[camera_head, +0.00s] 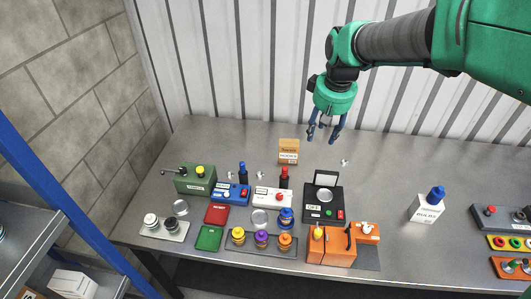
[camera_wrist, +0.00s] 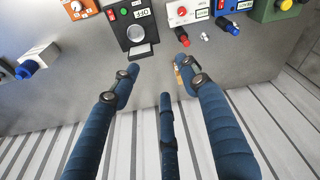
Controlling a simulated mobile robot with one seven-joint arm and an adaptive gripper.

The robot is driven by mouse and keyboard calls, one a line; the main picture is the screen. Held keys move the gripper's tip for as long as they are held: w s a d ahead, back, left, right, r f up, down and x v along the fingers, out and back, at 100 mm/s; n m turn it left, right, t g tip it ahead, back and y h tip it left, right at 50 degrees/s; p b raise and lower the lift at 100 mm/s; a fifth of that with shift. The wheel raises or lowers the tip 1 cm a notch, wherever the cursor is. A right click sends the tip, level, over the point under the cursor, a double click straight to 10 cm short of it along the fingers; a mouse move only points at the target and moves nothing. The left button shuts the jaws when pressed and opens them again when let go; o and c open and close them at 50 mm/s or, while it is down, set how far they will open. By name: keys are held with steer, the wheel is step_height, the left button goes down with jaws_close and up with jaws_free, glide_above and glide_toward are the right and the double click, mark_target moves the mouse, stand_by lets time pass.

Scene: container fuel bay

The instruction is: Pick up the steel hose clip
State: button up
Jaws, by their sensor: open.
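I cannot tell for sure which small shiny piece is the steel hose clip. One small silvery piece (camera_head: 344,161) lies on the bench right of the tan box, behind the black device. Another small silvery piece (camera_head: 259,175) lies between the blue and red bottles; it also shows in the wrist view (camera_wrist: 204,37). My gripper (camera_head: 323,136) hangs above the back of the bench, near the first piece. In the wrist view its three blue fingers (camera_wrist: 157,78) are spread, with nothing between them.
A tan box (camera_head: 288,146) stands left of my gripper. The black device (camera_head: 323,212) with a raised lid, a white device (camera_head: 272,198) and an orange unit (camera_head: 330,250) stand in front. A white block with blue knob (camera_head: 425,207) is right. The bench (camera_head: 385,185) between is clear.

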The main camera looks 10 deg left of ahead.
steer(key=w+a+f+n+g+p, duration=0.1)
steer(key=w+a+f+n+p, duration=0.2)
steer(key=w+a+f, duration=0.8)
steer(key=n+g+p, duration=0.2)
glide_above(260, 173)
step_height(260, 173, down, 16)
steer(key=shift+s+a+r+h, duration=0.15)
steer(key=shift+r+h, duration=0.1)
steer(key=shift+h, duration=0.05)
steer(key=shift+f+p, duration=0.45)
steer(key=shift+f, duration=3.85)
steer(key=shift+f+p, duration=0.3)
steer(key=shift+f, duration=2.3)
